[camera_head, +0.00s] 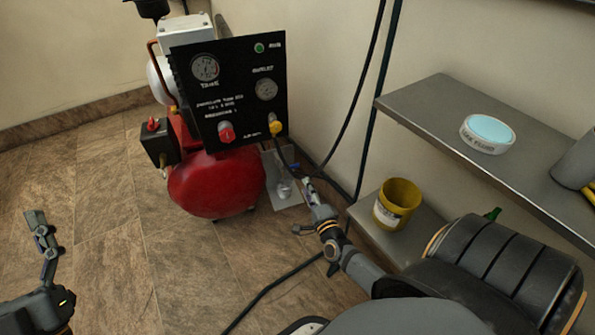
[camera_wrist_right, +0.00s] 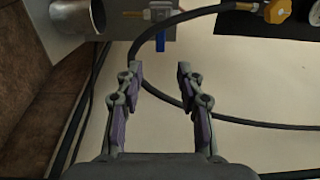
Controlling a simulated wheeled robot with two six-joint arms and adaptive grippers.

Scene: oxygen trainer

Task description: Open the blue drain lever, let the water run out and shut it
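The blue drain lever (camera_wrist_right: 132,43) hangs from a small brass valve (camera_wrist_right: 155,13) near the top of the right wrist view. In the head view only a small blue spot (camera_head: 294,166) of it shows beside the black panel. A grey metal cup (camera_wrist_right: 77,16) stands beside the valve; it also shows in the head view (camera_head: 284,189) on a grey plate. My right gripper (camera_wrist_right: 158,72) is open and empty, its fingers apart, short of the lever; in the head view (camera_head: 307,184) it is near the cup. My left gripper (camera_head: 36,218) is far left over the floor; its opening is unclear.
The red compressor tank (camera_head: 216,182) carries a black panel (camera_head: 235,115) with gauges, a red knob and a yellow knob (camera_head: 275,127). A black hose (camera_wrist_right: 170,97) curves behind my right fingers. A metal shelf (camera_head: 430,105) and yellow bucket (camera_head: 397,200) stand right.

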